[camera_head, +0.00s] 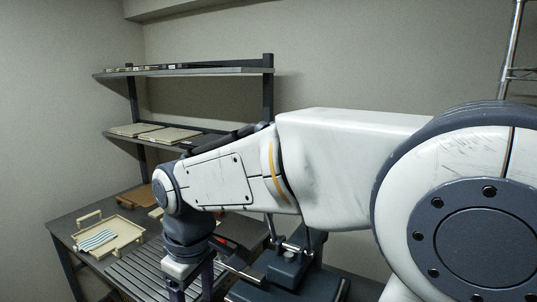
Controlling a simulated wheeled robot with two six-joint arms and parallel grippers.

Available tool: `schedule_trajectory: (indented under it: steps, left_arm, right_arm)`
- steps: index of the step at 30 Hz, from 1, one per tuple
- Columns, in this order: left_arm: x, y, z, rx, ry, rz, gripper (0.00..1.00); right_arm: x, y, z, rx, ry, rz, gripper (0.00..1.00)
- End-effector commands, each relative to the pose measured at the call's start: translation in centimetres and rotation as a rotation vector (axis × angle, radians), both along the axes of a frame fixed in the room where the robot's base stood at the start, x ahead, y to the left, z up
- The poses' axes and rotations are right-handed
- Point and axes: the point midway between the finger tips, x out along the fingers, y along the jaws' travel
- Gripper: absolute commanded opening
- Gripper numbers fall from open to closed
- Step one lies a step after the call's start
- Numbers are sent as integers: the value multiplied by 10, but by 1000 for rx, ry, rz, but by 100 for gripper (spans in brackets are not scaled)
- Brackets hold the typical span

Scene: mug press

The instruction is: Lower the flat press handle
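The dark press (288,262) stands on the table at the lower middle, with metal rods and joints showing. My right arm crosses in front of it from the right and hides much of it. A thin metal bar (240,271) runs from the press toward my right gripper (188,284), which points down at the left of the press. I cannot make out which part is the flat handle, nor whether the gripper touches it. The fingers are small and dark, and their opening is unclear. My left gripper is out of view.
A light wooden tray (126,238) with a striped cloth (96,240) sits on the table's left. A slatted rack (140,272) lies between it and my gripper. A shelf unit (190,71) stands behind. Something red shows behind my wrist.

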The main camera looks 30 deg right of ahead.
Motion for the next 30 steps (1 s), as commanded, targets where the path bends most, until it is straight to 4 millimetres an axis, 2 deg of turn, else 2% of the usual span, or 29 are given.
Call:
schedule_trajectory:
  steps: [1, 3, 6, 9, 12, 15, 19, 30]
  left_arm:
    - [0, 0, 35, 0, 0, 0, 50]
    - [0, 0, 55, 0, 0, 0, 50]
    - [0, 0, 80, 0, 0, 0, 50]
    - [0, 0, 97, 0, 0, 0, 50]
    - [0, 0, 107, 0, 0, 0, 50]
    - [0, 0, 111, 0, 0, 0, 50]
    - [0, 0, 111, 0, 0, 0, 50]
    - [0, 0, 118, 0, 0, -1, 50]
  right_arm:
    - [31, -25, 53, -20, -17, -26, 70]
    - [62, -62, 98, -56, -28, -39, 70]
    - [92, -117, 153, -104, -36, -60, 70]
    - [105, -166, 194, -144, -34, -81, 70]
    - [108, -201, 219, -172, -28, -97, 70]
    - [109, -219, 230, -185, -24, -104, 70]
    - [109, -226, 223, -191, -20, -104, 70]
    - [114, -237, 159, -189, -19, -106, 70]
